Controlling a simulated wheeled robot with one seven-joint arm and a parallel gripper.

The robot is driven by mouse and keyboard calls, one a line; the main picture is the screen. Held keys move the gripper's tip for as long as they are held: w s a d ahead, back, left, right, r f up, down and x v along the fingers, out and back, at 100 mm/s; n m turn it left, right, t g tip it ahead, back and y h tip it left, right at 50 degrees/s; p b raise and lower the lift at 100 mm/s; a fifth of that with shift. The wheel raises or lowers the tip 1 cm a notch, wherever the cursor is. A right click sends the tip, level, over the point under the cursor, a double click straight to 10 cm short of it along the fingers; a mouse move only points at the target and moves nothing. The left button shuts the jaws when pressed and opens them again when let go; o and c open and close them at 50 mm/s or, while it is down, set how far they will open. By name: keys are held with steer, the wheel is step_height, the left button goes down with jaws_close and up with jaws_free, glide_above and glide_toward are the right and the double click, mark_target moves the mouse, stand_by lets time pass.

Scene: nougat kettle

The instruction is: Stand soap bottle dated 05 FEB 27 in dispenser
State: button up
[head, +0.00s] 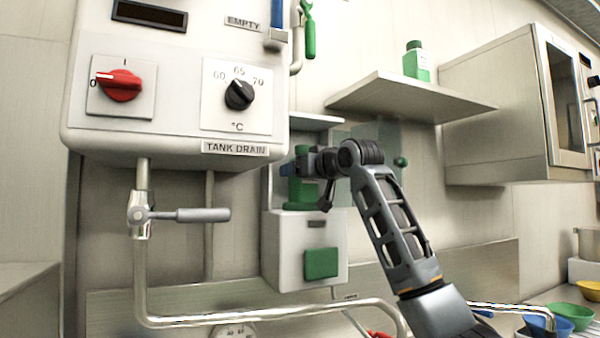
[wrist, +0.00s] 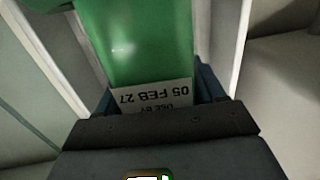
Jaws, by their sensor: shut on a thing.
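My gripper (head: 292,168) is shut on a green soap bottle (head: 301,191). In the wrist view the bottle (wrist: 140,45) fills the space between the blue fingertips (wrist: 158,98), and its white label (wrist: 155,97) reads "USE BY 05 FEB 27", upside down in the picture. The dispenser (head: 283,248) is a white wall box with a green push pad (head: 321,263). In the head view the bottle looks upright within the dispenser's upper opening, and pale side walls flank it in the wrist view. My gripper covers part of it, and I cannot tell whether its base is seated.
A clear panel (head: 375,137) with a green knob (head: 401,162) stands open behind my arm. Another green bottle (head: 415,62) stands on the shelf (head: 400,95). The white control box (head: 180,60) and the drain valve handle (head: 190,215) are at left. A pipe (head: 250,314) runs below.

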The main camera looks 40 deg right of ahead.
steer(key=shift+f, duration=0.6)
steer(key=o, duration=1.1)
steer(key=shift+w, duration=0.1)
steer(key=o, duration=0.5)
steer(key=shift+r, duration=0.15)
steer(key=shift+c, duration=0.2)
steer(key=shift+r, duration=0.1)
steer(key=s+a+b, duration=0.1)
steer(key=s, duration=0.9)
steer(key=shift+a, duration=0.2)
steer(key=shift+s, duration=0.15)
steer(key=s+a, duration=0.2)
steer(key=s, duration=0.6)
steer(key=shift+s+a, duration=0.2)
stand_by(0.6)
